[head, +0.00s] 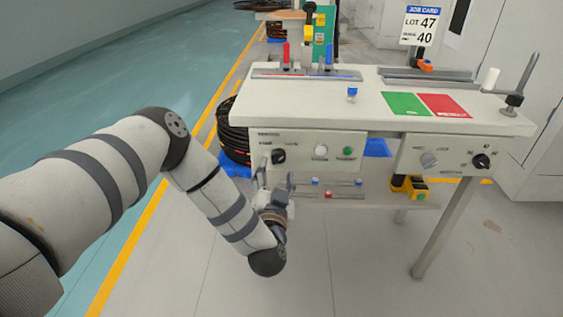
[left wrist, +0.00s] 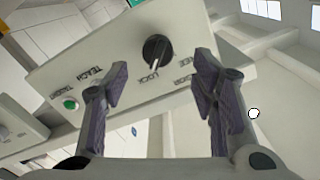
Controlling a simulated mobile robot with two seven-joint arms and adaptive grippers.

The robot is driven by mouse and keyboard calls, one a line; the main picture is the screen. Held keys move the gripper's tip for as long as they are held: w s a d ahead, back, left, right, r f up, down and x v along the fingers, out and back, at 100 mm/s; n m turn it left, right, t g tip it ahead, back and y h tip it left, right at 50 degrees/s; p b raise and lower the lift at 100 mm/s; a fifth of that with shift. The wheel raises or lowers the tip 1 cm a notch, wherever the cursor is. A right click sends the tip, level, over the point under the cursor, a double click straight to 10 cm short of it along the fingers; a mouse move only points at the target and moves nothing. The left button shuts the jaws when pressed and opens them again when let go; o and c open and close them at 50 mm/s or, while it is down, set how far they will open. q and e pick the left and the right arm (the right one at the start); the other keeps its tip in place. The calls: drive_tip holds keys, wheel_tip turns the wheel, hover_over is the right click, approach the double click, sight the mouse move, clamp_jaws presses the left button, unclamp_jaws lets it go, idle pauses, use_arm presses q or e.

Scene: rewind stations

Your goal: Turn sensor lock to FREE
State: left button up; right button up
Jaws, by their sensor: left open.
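The sensor lock is a round black knob (head: 278,156) on the left control panel (head: 310,136) of the white bench. In the left wrist view the knob (left wrist: 158,48) shows upside down, its white pointer aimed at the word LOCK; the FREE label appears to its right. My left gripper (head: 277,190) is below and in front of the panel in the head view. In the left wrist view its two purple-grey fingers (left wrist: 161,72) are open, one on each side of the knob's line. Nothing is between them, and they look apart from the knob. My right gripper is out of view.
A white button (head: 320,152) and a green button (head: 347,152) sit right of the knob. A second panel (head: 428,166) with two knobs is farther right. A lower shelf (head: 340,190) with small coloured parts lies under the left panel. The floor in front is clear.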

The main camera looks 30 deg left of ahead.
sight(278, 161)
use_arm(q)
drive_tip(key=x, duration=0.5)
drive_tip(key=shift+f+b, duration=0.15)
drive_tip(key=shift+b, duration=0.2)
drive_tip(key=shift+w+a, duration=0.1)
drive_tip(key=shift+w, duration=0.3)
drive_tip(key=c, duration=1.1)
drive_tip(key=shift+c, duration=0.2)
